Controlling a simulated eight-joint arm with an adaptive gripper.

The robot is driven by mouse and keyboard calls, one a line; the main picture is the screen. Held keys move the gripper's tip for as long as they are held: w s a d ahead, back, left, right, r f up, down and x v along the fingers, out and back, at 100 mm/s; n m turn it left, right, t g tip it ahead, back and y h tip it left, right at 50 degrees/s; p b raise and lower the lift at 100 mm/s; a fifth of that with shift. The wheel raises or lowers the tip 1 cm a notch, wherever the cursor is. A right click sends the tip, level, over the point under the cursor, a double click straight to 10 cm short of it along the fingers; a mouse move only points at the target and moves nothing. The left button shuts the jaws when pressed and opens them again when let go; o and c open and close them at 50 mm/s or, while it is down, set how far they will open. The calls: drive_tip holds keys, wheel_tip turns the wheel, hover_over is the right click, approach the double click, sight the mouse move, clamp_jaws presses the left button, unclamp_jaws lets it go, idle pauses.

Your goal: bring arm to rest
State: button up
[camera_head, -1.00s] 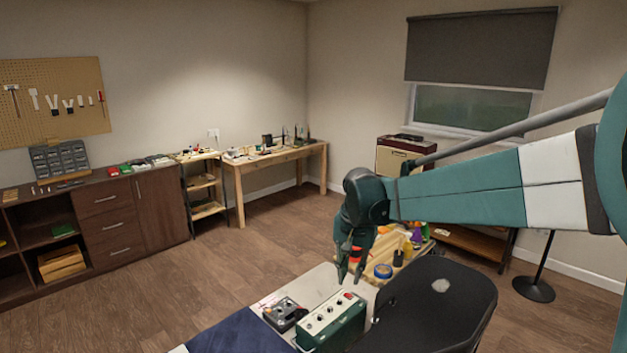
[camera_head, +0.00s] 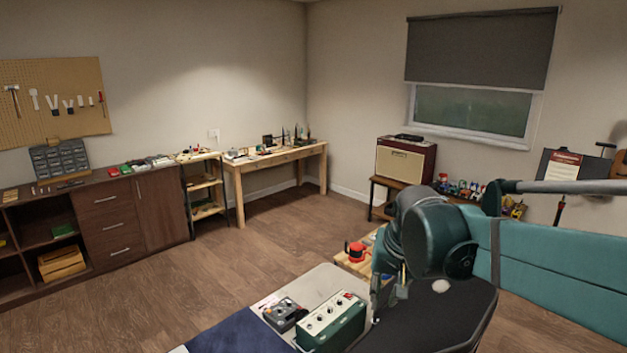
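My gripper (camera_head: 385,292) hangs below the teal wrist of my arm in the lower right of the head view. It is above or in front of the black padded surface, close to the right side of the green control box. I see no object in it. The fingers are small, dark and partly hidden by my wrist, so I cannot tell whether they are open or shut. My arm reaches in from the right edge, bent at the wrist.
A green box with knobs (camera_head: 333,322) and a grey pedal (camera_head: 285,314) stand on a light surface (camera_head: 327,279) near my gripper. A red round item (camera_head: 356,251) sits on a low wooden table behind. The wooden floor (camera_head: 200,280) at left is clear.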

drive_tip(key=s+d+f+n+t, duration=0.1)
drive_tip(key=s+d+f, duration=0.1)
drive_tip(key=s, duration=0.7)
drive_tip(key=s+d+f+n+t, duration=0.1)
drive_tip(key=s+d+f+t, duration=0.1)
drive_tip(key=s, duration=0.7)
drive_tip(key=shift+d+f+n, duration=0.25)
drive_tip(key=shift+d+n, duration=0.05)
drive_tip(key=shift+d, duration=0.15)
idle(0.6)
